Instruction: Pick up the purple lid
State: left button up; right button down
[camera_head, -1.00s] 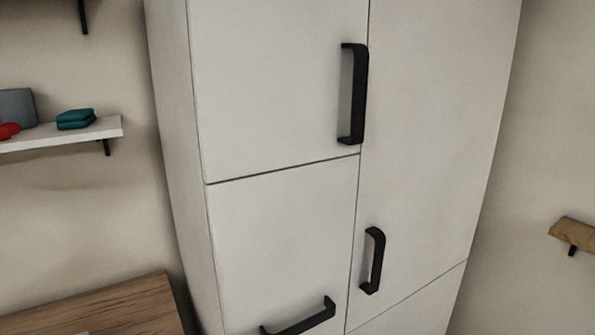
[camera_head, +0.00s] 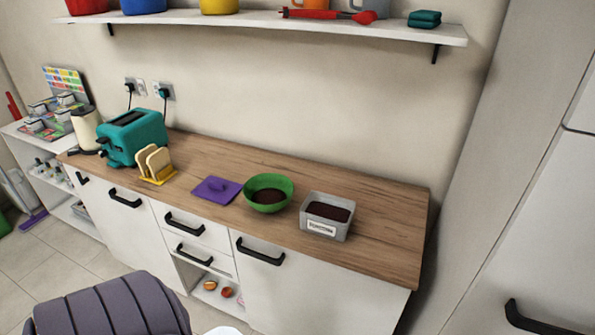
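The purple lid (camera_head: 216,190) lies flat on the wooden countertop (camera_head: 376,215), with a small raised handle on its top. It sits between the toast rack and a green bowl (camera_head: 268,193) with dark contents. The lid is in full view and nothing covers it. Neither of my grippers shows in the head view.
A teal toaster (camera_head: 133,138) and a yellow rack of bread slices (camera_head: 155,165) stand left of the lid. A grey labelled box (camera_head: 326,216) with dark contents stands right of the bowl. A dark padded chair (camera_head: 112,305) is in front of the cabinets. A shelf (camera_head: 400,33) hangs above.

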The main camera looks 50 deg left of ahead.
aim_at(214, 188)
jog(key=u, duration=1.25)
